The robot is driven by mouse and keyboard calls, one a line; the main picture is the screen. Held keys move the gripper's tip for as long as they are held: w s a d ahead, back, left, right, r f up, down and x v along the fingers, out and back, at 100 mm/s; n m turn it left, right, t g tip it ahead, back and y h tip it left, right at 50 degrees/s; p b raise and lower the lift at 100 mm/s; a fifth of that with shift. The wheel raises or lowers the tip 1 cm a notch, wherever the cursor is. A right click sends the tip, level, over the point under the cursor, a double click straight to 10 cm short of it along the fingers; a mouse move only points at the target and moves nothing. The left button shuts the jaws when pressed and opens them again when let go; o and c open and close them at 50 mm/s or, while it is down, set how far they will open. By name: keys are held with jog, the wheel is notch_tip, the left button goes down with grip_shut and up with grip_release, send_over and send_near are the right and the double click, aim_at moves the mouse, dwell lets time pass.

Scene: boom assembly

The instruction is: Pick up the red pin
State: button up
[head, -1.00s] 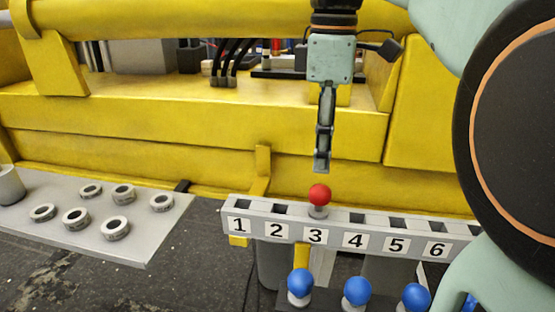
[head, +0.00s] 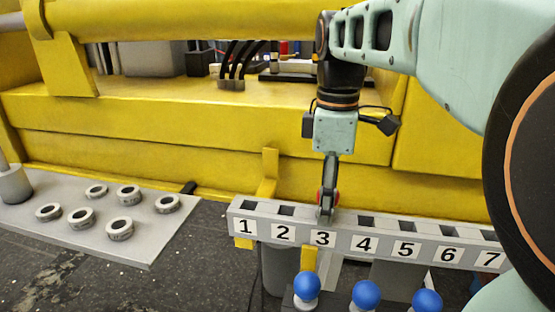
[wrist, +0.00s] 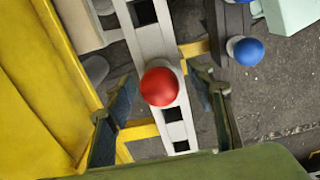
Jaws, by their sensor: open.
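The red pin (wrist: 159,87) has a round red head and stands in slot 3 of the numbered grey rack (head: 264,217). In the head view my gripper points straight down over slot 3, and its near finger covers most of the red pin (head: 320,198). In the wrist view my gripper (wrist: 162,80) is open, with one finger on each side of the red head. Gaps show between the head and both fingers, so it does not look gripped. The pin's lower part is hidden.
Blue-headed pins (head: 366,294) stand in front of the rack; one also shows in the wrist view (wrist: 248,51). A grey plate (head: 150,235) with several metal rings lies at the left. A yellow machine frame (head: 200,115) rises close behind the rack.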

grip_shut()
dwell(0.3)
notch_tip(320, 180, up, 10)
jog(key=shift+r+p, duration=0.1)
jog(key=shift+p, duration=0.7)
notch_tip(320, 180, up, 8)
jog(key=p, duration=0.7)
jog(key=shift+f+p, duration=0.25)
jog(key=shift+p, duration=0.1)
jog(key=shift+s, duration=0.1)
